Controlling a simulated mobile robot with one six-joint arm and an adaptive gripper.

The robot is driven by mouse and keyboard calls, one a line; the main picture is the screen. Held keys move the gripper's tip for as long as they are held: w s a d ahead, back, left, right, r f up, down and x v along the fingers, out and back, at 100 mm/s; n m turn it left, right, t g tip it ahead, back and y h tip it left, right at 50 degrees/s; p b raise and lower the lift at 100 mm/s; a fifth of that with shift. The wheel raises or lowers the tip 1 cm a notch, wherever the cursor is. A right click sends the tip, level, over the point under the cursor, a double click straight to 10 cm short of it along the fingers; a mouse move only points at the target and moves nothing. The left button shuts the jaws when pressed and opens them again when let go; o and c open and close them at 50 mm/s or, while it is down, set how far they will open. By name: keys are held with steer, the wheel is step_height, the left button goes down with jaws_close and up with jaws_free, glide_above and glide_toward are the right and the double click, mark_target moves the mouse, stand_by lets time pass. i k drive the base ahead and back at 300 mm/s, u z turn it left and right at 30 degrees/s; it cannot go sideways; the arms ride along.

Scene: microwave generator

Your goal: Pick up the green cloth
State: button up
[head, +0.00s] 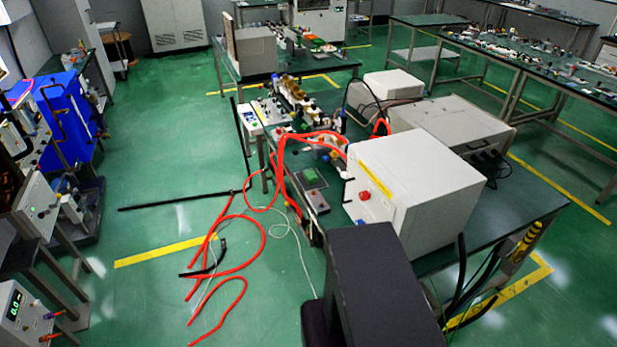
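A small green patch (311,177) lies on the near edge of the cluttered green-topped workbench (515,222), left of a large white box. It is too small to tell whether it is cloth. Another green item (320,44) shows among coloured things on the far bench; I cannot tell what it is. No clearly recognisable green cloth shows. My gripper is not in view.
The large white box (412,190) stands on the workbench, with flatter boxes behind it. Red hoses (262,240) and a black bar (175,201) lie on the floor. Equipment (65,120) lines the left side.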

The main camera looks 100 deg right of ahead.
mark_target(311, 177)
steer(key=u, duration=0.25)
steer(key=k, duration=0.15)
steer(key=z, duration=3.05)
steer(key=i, duration=0.95)
steer(key=z, duration=0.35)
